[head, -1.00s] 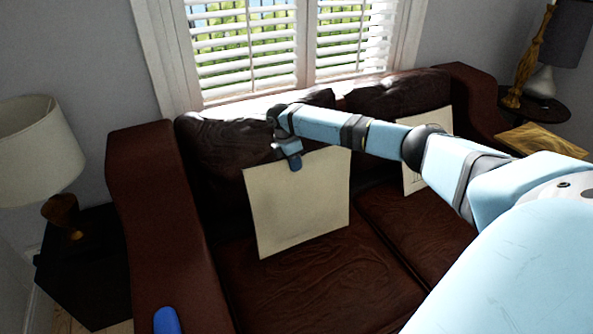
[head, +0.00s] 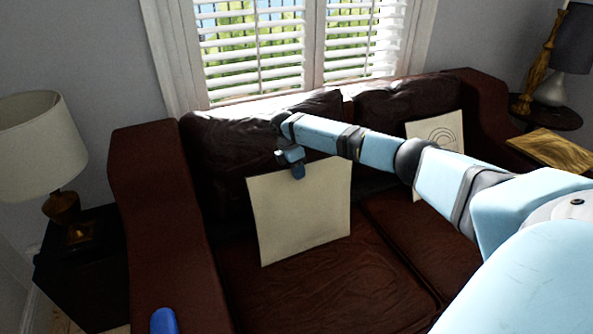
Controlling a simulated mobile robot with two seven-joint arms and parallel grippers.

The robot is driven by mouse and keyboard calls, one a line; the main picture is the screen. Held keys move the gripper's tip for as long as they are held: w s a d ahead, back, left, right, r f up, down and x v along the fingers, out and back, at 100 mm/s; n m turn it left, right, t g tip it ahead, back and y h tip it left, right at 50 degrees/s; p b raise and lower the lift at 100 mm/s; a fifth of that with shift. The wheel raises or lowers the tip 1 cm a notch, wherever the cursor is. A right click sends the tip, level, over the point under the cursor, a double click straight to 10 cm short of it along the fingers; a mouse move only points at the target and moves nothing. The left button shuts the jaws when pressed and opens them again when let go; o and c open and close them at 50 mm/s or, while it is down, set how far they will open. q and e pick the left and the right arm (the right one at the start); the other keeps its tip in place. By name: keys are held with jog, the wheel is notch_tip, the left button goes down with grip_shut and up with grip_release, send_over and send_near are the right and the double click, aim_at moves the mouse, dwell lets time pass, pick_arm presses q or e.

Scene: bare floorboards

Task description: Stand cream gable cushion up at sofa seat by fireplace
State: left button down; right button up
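The plain cream cushion (head: 302,218) stands nearly upright on the left seat of the dark red-brown leather sofa (head: 300,288), close to the backrest. My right arm reaches in from the right, and its gripper (head: 297,170) is at the cushion's top edge, touching or just in front of it. The fingers are small and seen from behind, so whether they grip the edge is unclear. A blue tip at the bottom left edge (head: 164,320) appears to be part of my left gripper; its fingers are mostly out of view. No fireplace shows.
A second cream cushion (head: 436,132) with an arch pattern leans at the sofa's right side, partly behind my arm. A lamp (head: 40,145) on a dark side table (head: 85,265) stands left. A wooden board (head: 552,148) lies at the right armrest.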

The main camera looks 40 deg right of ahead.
jog(key=shift+o, duration=0.9)
pick_arm(q)
jog(key=shift+s+a+r+p, duration=0.1)
jog(key=shift+a+r+p, duration=0.1)
jog(key=shift+p, duration=0.9)
pick_arm(e)
jog(key=v, duration=1.3)
jog(key=shift+r, duration=0.4)
